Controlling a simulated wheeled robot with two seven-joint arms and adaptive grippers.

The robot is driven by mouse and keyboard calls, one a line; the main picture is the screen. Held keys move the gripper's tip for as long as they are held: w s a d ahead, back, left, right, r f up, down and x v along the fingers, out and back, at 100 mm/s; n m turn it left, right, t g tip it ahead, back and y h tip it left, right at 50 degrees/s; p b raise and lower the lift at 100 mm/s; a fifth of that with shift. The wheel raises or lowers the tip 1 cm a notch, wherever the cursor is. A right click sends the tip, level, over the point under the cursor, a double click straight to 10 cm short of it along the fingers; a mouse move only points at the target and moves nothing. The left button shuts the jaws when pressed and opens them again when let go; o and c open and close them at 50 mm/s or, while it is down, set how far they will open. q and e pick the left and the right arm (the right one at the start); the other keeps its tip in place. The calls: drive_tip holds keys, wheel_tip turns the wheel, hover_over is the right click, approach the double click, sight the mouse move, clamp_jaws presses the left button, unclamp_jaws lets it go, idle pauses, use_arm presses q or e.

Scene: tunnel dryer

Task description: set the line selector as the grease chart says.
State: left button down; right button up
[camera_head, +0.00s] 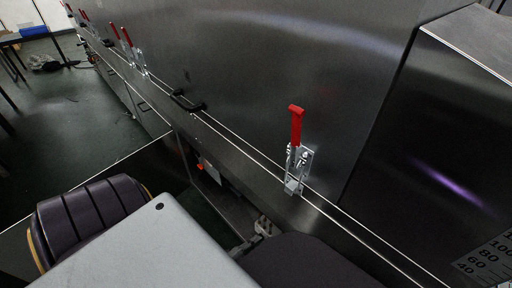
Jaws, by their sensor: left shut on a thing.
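My left gripper (263,228) shows small and dark at the bottom middle, low beside the machine's lower edge. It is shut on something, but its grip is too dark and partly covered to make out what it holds. I cannot make out the line selector or the grease chart. My right gripper is not in view.
A long steel dryer wall (270,70) runs diagonally. It carries a red-handled toggle clamp (296,127), further red clamps and a black pull handle (187,103). A small orange-red part (202,165) sits below. A numbered scale (487,262) is at lower right. Green floor (75,115) is open at left.

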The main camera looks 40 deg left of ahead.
use_arm(q)
drive_tip(key=shift+s+f, duration=0.1)
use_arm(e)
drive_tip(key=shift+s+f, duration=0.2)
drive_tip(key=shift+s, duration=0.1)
use_arm(q)
drive_tip(key=c, duration=1.6)
unclamp_jaws()
drive_tip(key=shift+o, duration=0.2)
drive_tip(key=s+a, duration=0.1)
drive_tip(key=s, duration=1.1)
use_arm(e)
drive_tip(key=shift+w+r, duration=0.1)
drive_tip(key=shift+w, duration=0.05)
use_arm(q)
wheel_tip(320, 180, up, 22)
drive_tip(key=p, duration=2.1)
drive_tip(key=shift+f, duration=0.15)
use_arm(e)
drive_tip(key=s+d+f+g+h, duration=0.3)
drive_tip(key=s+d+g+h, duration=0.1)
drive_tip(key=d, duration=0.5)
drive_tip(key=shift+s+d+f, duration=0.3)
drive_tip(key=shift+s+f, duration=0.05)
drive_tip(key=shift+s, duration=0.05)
